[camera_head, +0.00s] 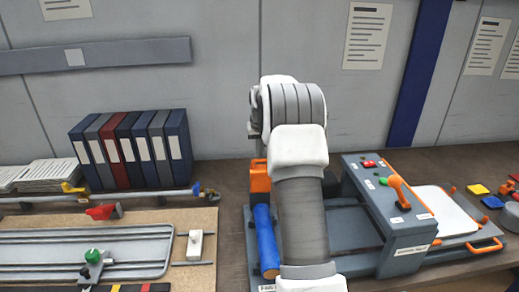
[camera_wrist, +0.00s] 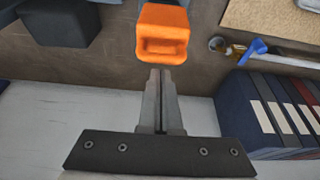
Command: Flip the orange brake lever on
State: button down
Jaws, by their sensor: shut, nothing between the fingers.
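An orange lever with a rounded knob (camera_head: 396,182) stands on the sloped top of a grey control box (camera_head: 408,240), right of my arm in the head view. It tilts toward the left and back. Beside it on the box are a red button and green buttons. My gripper (camera_wrist: 160,76) is shut and empty in the wrist view; my arm hides it in the head view. Just beyond its fingertips in the wrist view is an orange block-like part (camera_wrist: 163,34). It may be the orange item (camera_head: 259,178) left of my arm; I cannot tell whether the fingers touch it.
A blue roll (camera_head: 266,242) lies left of my arm. Several binders (camera_head: 130,150) stand at the back left, near a board (camera_head: 190,222) with a metal frame and a green knob. A white panel with orange handles (camera_head: 449,212) lies right of the control box.

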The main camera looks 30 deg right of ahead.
jog(key=shift+s+f+b, duration=0.1)
jog(key=shift+f+b, duration=0.05)
jog(key=shift+b, duration=0.3)
jog(key=shift+s+a+b, duration=0.1)
jog(key=shift+s+b, duration=0.05)
jog(key=shift+b, duration=0.25)
jog(key=shift+s+a+t, duration=0.1)
jog(key=shift+t, duration=0.2)
